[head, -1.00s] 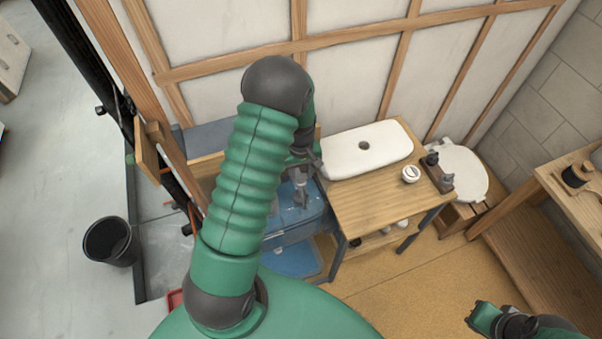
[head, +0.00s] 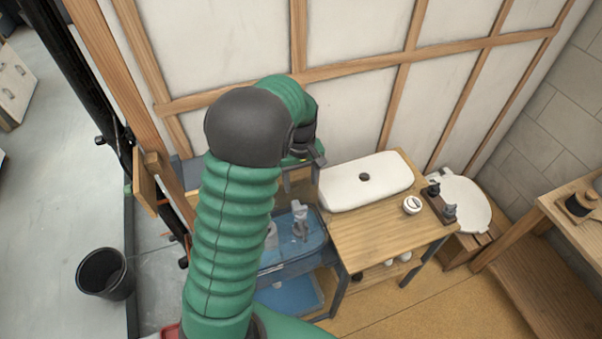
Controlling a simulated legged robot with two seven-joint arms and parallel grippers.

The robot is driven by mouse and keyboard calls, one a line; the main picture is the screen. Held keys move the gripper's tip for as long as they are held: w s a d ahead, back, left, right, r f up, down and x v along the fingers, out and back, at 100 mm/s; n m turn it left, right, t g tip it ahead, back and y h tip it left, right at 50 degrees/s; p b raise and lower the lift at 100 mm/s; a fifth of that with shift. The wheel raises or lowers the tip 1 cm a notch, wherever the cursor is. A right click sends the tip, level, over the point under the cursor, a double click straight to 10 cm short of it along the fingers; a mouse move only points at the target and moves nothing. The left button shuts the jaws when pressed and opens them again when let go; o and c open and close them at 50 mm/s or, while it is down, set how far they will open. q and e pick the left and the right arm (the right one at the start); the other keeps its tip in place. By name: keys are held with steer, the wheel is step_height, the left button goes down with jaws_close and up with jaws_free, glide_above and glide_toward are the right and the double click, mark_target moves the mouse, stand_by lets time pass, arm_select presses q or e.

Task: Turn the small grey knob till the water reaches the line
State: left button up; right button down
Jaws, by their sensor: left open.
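A blue open tank (head: 276,258) with water in it stands left of the wooden bench. A grey upright fitting (head: 300,222) stands inside the tank, and a paler round part (head: 271,236) is beside it, partly behind my arm. I cannot make out the small grey knob or the line at this size. My left gripper (head: 318,158) is open, above and behind the tank, near the left end of the white basin. It is apart from the grey fitting. My left arm hides the tank's left part. My right gripper is out of view.
The wooden bench (head: 372,238) carries a white basin-like lid (head: 345,190), a small white cup (head: 412,205) and a dark block with fittings (head: 439,203). A white seat (head: 464,200) lies further right. A black bucket (head: 104,273) stands on the left floor. A panelled wall closes the back.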

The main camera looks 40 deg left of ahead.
arm_select(q)
step_height(320, 180, up, 4)
steer(key=shift+r, duration=0.1)
stand_by(0.4)
steer(key=s+d+f+m+t+b, duration=0.1)
steer(key=s+d+f+m+b, duration=0.1)
steer(key=s+d+f+m, duration=0.2)
steer(key=s+d+f+m+t+b, duration=0.1)
steer(key=s+d+f+m, duration=0.4)
steer(key=d, duration=0.8)
steer(key=m+b, duration=0.1)
steer(key=m, duration=0.2)
steer(key=shift+s+d+t, duration=0.2)
steer(key=shift+d+t, duration=0.05)
steer(key=shift+t, duration=0.05)
steer(key=shift+s+d, duration=0.1)
steer(key=shift+d, duration=0.1)
